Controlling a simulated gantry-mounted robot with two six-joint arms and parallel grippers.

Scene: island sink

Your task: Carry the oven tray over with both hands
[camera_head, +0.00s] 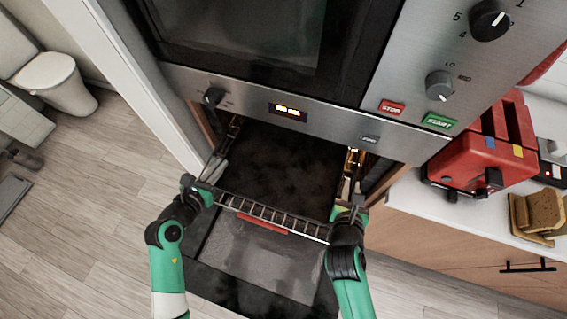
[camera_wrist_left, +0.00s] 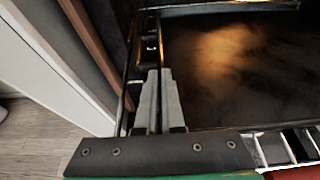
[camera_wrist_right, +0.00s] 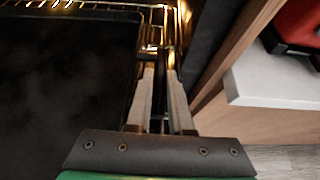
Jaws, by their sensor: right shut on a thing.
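The dark, flat oven tray (camera_head: 285,165) lies level in the oven opening, beneath the control panel. Its dark surface also shows in the left wrist view (camera_wrist_left: 235,75) and the right wrist view (camera_wrist_right: 65,85). My left gripper (camera_head: 221,160) is at the tray's left side, its fingers close together by the rim; whether they hold it is unclear. My right gripper (camera_head: 353,176) is shut on the tray's right rim. In the right wrist view its two fingers (camera_wrist_right: 158,72) are at the rim, with wire rack bars behind.
The oven door (camera_head: 255,265) hangs open below the tray. Cabinet sides stand close to both grippers.

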